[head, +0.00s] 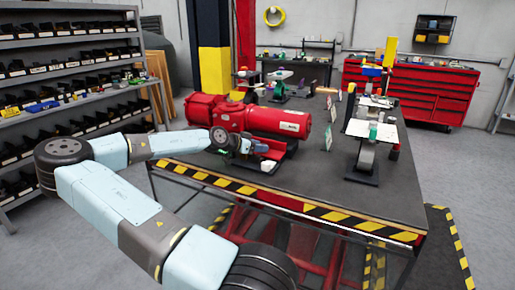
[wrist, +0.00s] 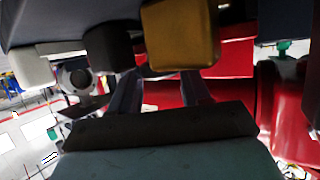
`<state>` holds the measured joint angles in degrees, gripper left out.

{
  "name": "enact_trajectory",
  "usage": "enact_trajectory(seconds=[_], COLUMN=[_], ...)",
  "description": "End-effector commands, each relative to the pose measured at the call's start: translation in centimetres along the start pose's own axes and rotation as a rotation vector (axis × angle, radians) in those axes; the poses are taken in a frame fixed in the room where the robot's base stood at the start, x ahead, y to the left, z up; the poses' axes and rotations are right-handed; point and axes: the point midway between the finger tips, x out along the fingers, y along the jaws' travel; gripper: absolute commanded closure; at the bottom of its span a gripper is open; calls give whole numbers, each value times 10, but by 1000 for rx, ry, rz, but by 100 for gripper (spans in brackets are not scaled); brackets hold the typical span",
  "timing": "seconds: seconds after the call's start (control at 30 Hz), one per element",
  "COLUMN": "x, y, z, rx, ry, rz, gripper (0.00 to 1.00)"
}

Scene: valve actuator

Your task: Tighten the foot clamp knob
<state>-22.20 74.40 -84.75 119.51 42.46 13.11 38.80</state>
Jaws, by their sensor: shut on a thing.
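The red valve actuator (head: 262,118) lies on the dark workbench. My gripper (head: 243,148) is at its near side, low beside the red foot bracket (head: 268,158). In the wrist view my gripper (wrist: 160,85) has its two fingers reaching up toward a dark block and a brass-coloured block (wrist: 180,35). The fingers are shut on a part that I take for the foot clamp knob, mostly hidden by the fingers and these blocks. I cannot make out the knob's shape or how tight it is. Red surfaces of the actuator fill the background behind the fingers.
The workbench (head: 385,212) has a striped front edge and clear dark surface at its front right. A stand with trays (head: 372,130) is on the right of the bench. Shelving (head: 60,75) stands at left, a red tool cabinet (head: 425,92) at the back.

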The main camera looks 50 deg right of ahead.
Motion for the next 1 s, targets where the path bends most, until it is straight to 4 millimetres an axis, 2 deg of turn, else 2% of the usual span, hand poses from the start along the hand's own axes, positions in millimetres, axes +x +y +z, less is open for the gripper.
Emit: enact_trajectory(seconds=[0.1, 0.13, 0.4, 0.73, 1.0], x=[0, 0, 0, -3, -25], y=[1, 1, 1, 1, 10], z=[0, 0, 0, 0, -4], rx=[1, 1, 0, 0, 6], ry=[-1, -1, -1, 0, 1], rz=[2, 2, 1, 1, 16], gripper=[84, 52, 28, 28, 28])
